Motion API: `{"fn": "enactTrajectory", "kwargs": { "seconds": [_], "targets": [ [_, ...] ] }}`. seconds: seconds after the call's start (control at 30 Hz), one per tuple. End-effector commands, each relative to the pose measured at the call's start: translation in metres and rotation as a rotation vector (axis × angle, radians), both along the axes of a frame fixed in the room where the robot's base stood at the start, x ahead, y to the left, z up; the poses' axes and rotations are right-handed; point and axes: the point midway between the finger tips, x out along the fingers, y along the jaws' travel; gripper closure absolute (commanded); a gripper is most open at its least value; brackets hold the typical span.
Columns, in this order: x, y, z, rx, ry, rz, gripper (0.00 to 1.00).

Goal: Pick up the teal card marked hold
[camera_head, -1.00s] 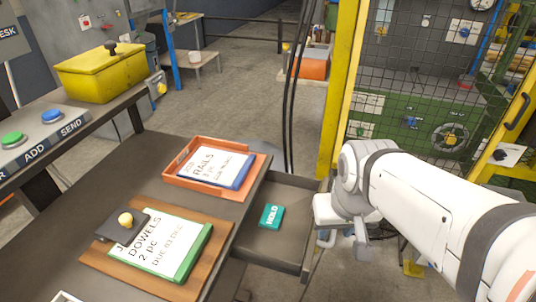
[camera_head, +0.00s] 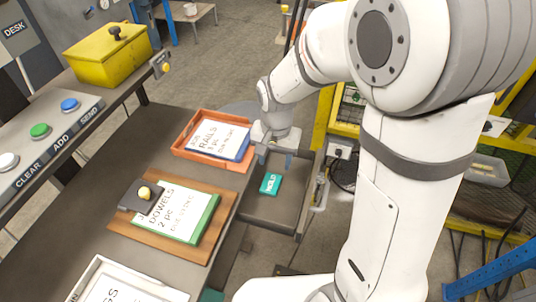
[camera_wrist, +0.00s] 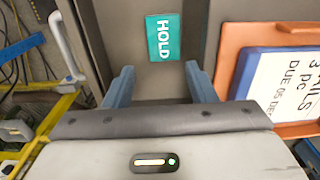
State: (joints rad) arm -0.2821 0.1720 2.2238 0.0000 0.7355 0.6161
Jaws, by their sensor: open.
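The teal card (camera_head: 270,184) marked HOLD lies flat in the open drawer (camera_head: 262,207) below the desk top. It also shows in the wrist view (camera_wrist: 163,37), beyond my fingertips and a little right of the middle between them. My gripper (camera_head: 275,158) is above the drawer, near its back end. In the wrist view my gripper (camera_wrist: 158,78) is open, with two blue-grey fingers apart and nothing between them. The fingers are short of the card and do not touch it.
An orange tray (camera_head: 180,153) with a RAILS job card sits on the desk beside the drawer. A wooden board (camera_head: 125,222) holds a DOWELS card under a black clip. A yellow box (camera_head: 98,67) and buttons are at left. A yellow-framed mesh guard stands at right.

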Motion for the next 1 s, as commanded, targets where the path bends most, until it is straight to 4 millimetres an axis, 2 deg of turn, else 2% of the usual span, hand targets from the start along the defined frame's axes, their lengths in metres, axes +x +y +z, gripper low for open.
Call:
{"fn": "enactTrajectory", "kwargs": {
  "seconds": [0.17, 0.73, 1.0],
  "targets": [
    [0.004, 0.008, -0.008, -0.003, 0.012, -0.017, 0.49],
    [0.004, 0.007, -0.074, -0.004, 0.013, -0.017, 0.49],
    [0.005, 0.007, -0.083, -0.003, 0.010, -0.016, 0.49]
  ]
}}
